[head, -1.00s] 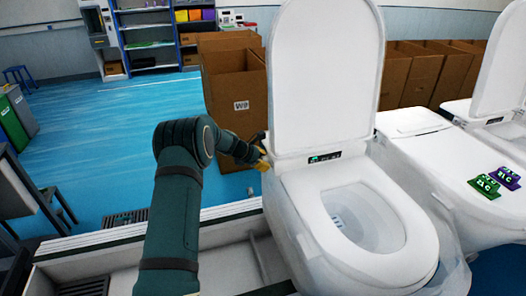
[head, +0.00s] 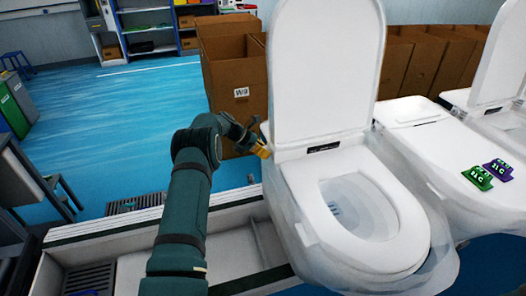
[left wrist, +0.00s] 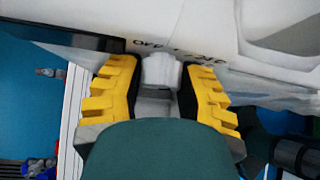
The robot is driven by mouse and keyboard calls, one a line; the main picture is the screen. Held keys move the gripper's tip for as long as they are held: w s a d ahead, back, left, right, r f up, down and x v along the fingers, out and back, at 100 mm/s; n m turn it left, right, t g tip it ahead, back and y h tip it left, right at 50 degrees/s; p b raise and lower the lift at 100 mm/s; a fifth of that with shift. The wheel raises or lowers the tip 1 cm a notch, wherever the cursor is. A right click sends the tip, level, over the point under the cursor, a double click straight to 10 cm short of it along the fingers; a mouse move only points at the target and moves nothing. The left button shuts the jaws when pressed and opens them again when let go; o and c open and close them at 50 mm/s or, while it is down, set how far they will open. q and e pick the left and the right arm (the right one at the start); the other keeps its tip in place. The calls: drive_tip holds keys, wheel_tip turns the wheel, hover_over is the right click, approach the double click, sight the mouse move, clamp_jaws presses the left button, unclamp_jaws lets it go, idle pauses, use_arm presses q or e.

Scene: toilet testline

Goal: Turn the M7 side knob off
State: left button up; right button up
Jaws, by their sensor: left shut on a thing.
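The toilet (head: 352,215) with its lid raised stands right of centre in the head view. A small dark display (head: 323,148) sits at the back of its seat, with no green lit on it. My left gripper (head: 262,150), with yellow fingers, is at the toilet's left side near the lid hinge. In the left wrist view, the white side knob (left wrist: 161,71) lies between the two yellow fingers of the left gripper (left wrist: 158,90), which is shut on it. Handwriting shows on the white surface above the knob, partly hidden. My right gripper is not in view.
More toilets stand to the right; the closed one beside this carries green (head: 478,178) and purple (head: 498,169) tags. Cardboard boxes (head: 232,75) stand behind. A low white-edged line frame (head: 135,255) runs along the front left.

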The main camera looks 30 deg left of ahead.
use_arm(q)
drive_tip(key=shift+d+f, duration=0.1)
drive_tip(key=o, duration=1.2)
drive_tip(key=v, duration=1.2)
drive_tip(key=shift+w, duration=0.1)
